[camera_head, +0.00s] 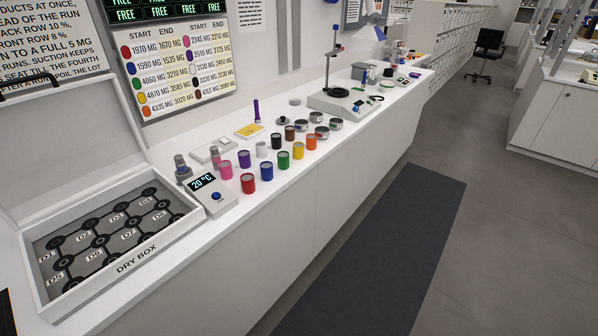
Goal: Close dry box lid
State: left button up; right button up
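The dry box (196,225) is a white open-topped case at the left end of the white counter, with "DRY BOX" printed on its front wall. Its lid (75,140) stands raised at the back, leaning near the wall, with a dark handle (28,82) at its top edge. Inside the box are several round black holders (100,241) joined by dark lines, with labels such as D7 and D8 on a grey floor. I see no jars in the holders. Neither of my grippers is in view.
Right of the box stand a 20 °C display unit (208,190) and several coloured jars, such as a red jar (248,183) and a blue jar (267,171). A dark mat (385,250) lies on clear floor.

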aim_at(16, 226)
jog(key=u, duration=1.6)
jog(key=i+j+u, duration=0.25)
jog(key=j, duration=0.15)
jog(key=j+u, duration=0.3)
jog(key=j, duration=0.15)
jog(key=i+j+u, duration=0.25)
jog(key=i+j, duration=0.05)
